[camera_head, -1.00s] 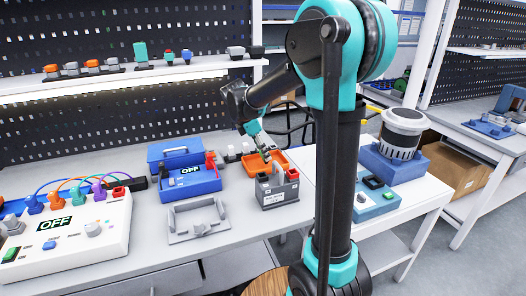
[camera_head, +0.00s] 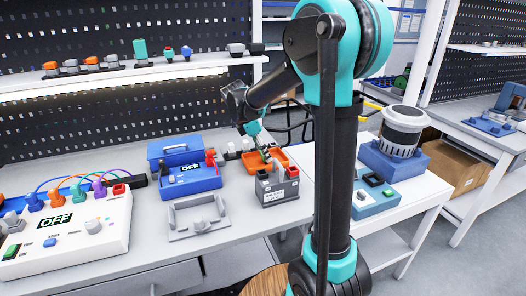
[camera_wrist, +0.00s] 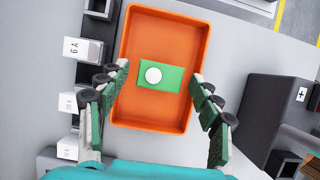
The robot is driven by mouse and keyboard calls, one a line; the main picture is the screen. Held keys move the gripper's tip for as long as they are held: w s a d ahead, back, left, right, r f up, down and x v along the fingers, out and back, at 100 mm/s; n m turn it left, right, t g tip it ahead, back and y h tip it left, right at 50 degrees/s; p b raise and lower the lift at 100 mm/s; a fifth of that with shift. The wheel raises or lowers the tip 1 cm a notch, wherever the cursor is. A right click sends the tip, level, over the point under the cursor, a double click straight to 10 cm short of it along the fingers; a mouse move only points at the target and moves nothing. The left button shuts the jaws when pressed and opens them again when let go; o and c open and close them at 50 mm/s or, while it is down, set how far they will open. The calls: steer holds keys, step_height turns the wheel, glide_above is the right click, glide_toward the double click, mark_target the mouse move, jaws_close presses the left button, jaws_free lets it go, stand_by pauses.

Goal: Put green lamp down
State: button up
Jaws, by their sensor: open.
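The green lamp (camera_wrist: 172,77), a green rectangular block with a round white top, lies inside an orange tray (camera_wrist: 160,25) in the wrist view. It rests on the tray floor, near the middle. My gripper (camera_wrist: 160,92) is open, with its two green-padded fingers spread wide on either side of the tray's near half. The lamp is between and slightly beyond the fingertips, apart from both. In the head view my gripper (camera_head: 267,154) is over the orange tray (camera_head: 281,158), and the lamp cannot be made out there.
A dark grey battery-like box (camera_head: 277,187) stands just right of and in front of the tray. Small modules labelled in amps (camera_wrist: 83,49) stand left of the tray. A blue box marked OFF (camera_head: 190,180) and a grey bracket (camera_head: 198,216) are on the bench to the left.

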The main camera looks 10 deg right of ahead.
steer(key=shift+r, duration=0.55)
steer(key=v, duration=1.2)
steer(key=shift+s+d+r, duration=0.1)
